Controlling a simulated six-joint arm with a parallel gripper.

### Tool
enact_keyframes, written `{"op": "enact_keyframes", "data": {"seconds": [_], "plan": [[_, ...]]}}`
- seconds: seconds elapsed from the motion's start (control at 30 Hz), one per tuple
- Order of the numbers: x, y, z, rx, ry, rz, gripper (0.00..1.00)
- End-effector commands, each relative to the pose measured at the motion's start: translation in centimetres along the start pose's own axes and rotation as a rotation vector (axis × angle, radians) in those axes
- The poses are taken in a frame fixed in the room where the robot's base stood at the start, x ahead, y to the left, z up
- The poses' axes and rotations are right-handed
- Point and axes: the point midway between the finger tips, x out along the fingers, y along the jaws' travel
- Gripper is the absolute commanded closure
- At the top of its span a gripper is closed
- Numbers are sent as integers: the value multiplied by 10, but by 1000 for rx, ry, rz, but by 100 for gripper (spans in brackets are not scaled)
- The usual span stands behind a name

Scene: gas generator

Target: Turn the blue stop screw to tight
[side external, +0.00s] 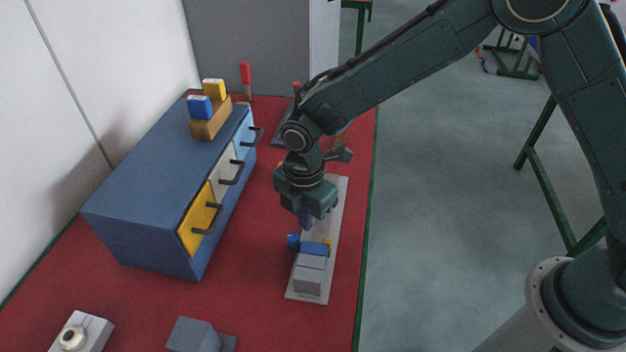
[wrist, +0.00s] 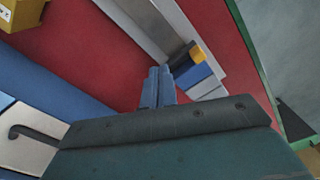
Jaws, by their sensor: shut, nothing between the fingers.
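The gas generator is a low grey assembly on a light grey base plate (side external: 307,297) on the red table. It carries a grey block (side external: 309,278), a blue block (side external: 314,249) and a small yellow part (side external: 327,243). A small blue knob, seemingly the blue stop screw (side external: 292,241), sticks out at its left side. My gripper (side external: 306,222) points down just above and behind the knob, apart from it as far as I can tell. In the wrist view its fingers (wrist: 159,73) are together and empty. There the blue block (wrist: 193,76) and yellow part (wrist: 197,53) show, but the knob seems hidden behind my fingers.
A blue cabinet (side external: 150,195) with yellow, white and light blue drawers stands to the left, its dark handles facing the generator. A wooden block (side external: 211,122) with blue and yellow pieces sits on it. Grey objects (side external: 190,335) lie at the front. Red table (side external: 255,270) is clear between.

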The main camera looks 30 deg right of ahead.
Motion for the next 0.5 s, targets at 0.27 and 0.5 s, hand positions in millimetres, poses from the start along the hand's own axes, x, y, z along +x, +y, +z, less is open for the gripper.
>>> {"op": "enact_keyframes", "data": {"seconds": [0.27,0.5], "plan": [[-25,1,0,1,0,2,100],[-42,0,0,1,0,2,100]]}}
